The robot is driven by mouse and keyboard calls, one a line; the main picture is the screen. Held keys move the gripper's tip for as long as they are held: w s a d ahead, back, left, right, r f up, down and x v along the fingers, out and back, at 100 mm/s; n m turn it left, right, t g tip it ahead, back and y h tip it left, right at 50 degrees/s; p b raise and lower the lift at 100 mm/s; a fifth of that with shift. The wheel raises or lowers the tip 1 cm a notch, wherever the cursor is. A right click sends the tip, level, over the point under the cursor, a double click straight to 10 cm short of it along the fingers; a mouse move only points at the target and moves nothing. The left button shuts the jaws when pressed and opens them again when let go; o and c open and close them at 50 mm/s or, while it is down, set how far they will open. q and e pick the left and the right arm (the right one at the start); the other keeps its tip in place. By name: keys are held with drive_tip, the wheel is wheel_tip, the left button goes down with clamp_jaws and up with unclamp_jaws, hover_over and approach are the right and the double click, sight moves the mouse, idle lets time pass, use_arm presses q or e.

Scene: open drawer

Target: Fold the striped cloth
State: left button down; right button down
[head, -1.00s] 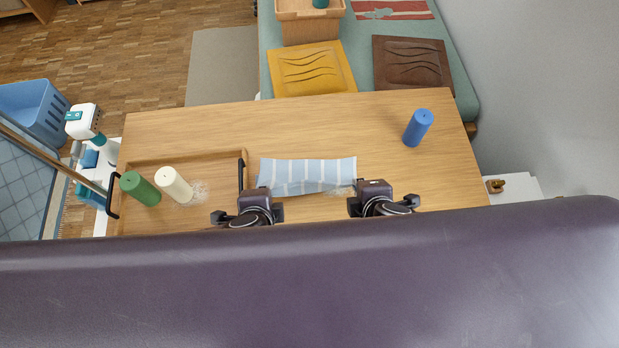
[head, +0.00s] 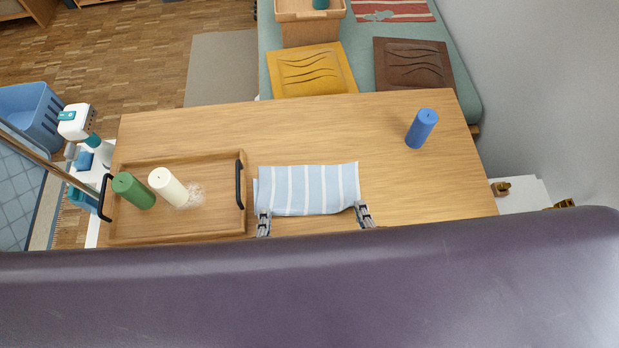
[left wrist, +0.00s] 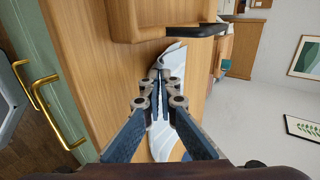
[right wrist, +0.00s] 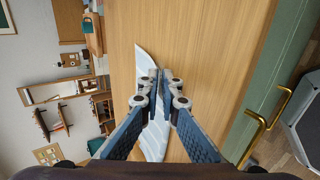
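The striped cloth (head: 308,188), light blue with white stripes, lies on the wooden table just right of the tray. A small edge of it shows past its left side. My left gripper (head: 264,222) is at its near left corner and my right gripper (head: 363,213) at its near right corner. In the left wrist view the fingers (left wrist: 159,78) are closed together with cloth (left wrist: 174,62) against them. In the right wrist view the fingers (right wrist: 158,78) are also closed at the cloth's edge (right wrist: 146,62). The exact pinch is partly hidden by the fingers.
A wooden tray (head: 218,227) with black handles stands left of the cloth. A blue candle (head: 422,128) stands at the back right. The table (head: 330,125) behind the cloth is clear.

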use_arm(q)
drive_tip(key=c, duration=1.9)
unclamp_jaws()
use_arm(e)
drive_tip(key=c, duration=1.9)
unclamp_jaws()
